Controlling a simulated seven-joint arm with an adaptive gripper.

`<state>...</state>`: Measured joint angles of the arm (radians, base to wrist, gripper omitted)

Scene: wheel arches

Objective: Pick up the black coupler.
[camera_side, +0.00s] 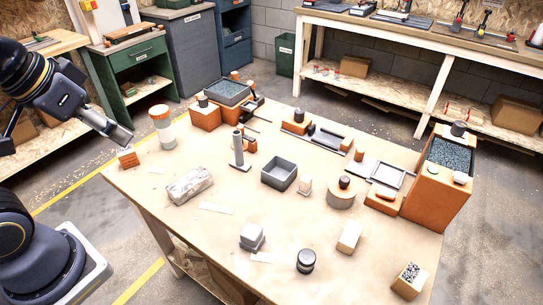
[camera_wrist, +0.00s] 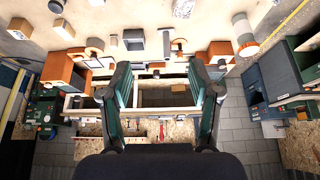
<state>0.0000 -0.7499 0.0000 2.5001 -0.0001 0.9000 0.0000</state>
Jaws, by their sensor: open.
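The black coupler (camera_side: 306,261) looks like a short, dark round piece with a groove around it. It stands on the wooden table near its front edge in the side view. A dark piece at the top left of the wrist view (camera_wrist: 56,6) appears to be the same coupler, partly cut off by the frame. My gripper (camera_side: 122,136) is above the table's left end, far from the coupler. In the wrist view my gripper (camera_wrist: 158,72) has its two fingers wide apart with nothing between them.
A grey-white block (camera_side: 252,237) and a beige block (camera_side: 349,236) flank the coupler. A grey tray (camera_side: 279,174), a rough stone block (camera_side: 189,185) and an orange-white cylinder (camera_side: 161,127) stand between or near. A tall orange box (camera_side: 436,190) stands at right. Bare tabletop surrounds the coupler.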

